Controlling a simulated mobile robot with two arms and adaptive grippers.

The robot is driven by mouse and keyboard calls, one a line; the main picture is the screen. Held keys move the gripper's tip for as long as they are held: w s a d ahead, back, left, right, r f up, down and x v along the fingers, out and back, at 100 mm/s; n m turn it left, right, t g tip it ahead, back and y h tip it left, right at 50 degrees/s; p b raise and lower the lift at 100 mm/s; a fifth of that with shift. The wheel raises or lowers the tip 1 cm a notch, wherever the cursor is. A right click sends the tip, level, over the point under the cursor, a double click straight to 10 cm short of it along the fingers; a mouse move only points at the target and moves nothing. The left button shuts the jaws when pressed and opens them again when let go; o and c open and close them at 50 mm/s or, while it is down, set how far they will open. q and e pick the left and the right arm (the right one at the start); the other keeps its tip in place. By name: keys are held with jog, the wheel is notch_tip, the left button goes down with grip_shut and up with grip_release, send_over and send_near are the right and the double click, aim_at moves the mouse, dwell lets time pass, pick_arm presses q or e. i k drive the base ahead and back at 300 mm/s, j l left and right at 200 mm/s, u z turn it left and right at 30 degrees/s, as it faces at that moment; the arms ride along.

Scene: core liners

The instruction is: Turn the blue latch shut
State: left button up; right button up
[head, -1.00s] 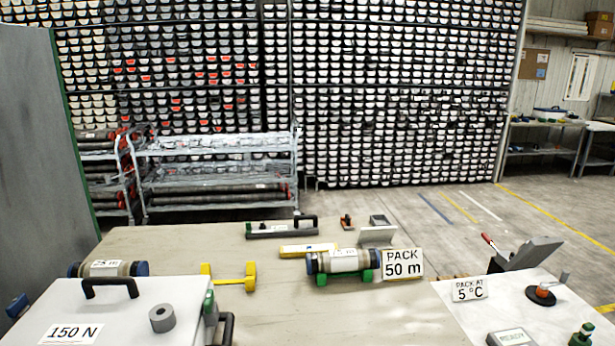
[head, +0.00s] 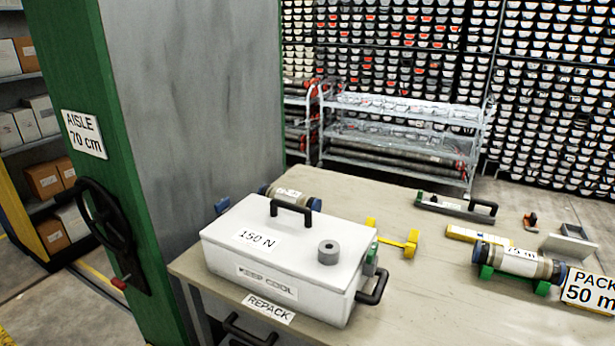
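A white lidded box (head: 225,262) labelled "150 N" and "KEEP COOL" stands on the near left of the table. A small blue piece (head: 222,205), which looks like the blue latch, shows at the box's far left edge. It is partly hidden by the box, and I cannot tell its turn position. A green latch-like piece (head: 371,258) is on the box's right side, above a black side handle (head: 374,287). The lid looks closed. Neither of my grippers is in view.
A grey ring weight (head: 328,252) and a black handle (head: 291,210) are on the lid. A blue-capped liner (head: 296,194) lies behind the box. A grey and green pillar (head: 190,120) with a black handwheel (head: 105,222) stands at left. Bare table (head: 430,300) lies right of the box.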

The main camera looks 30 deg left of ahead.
aim_at(224, 202)
jog(key=u, duration=1.6)
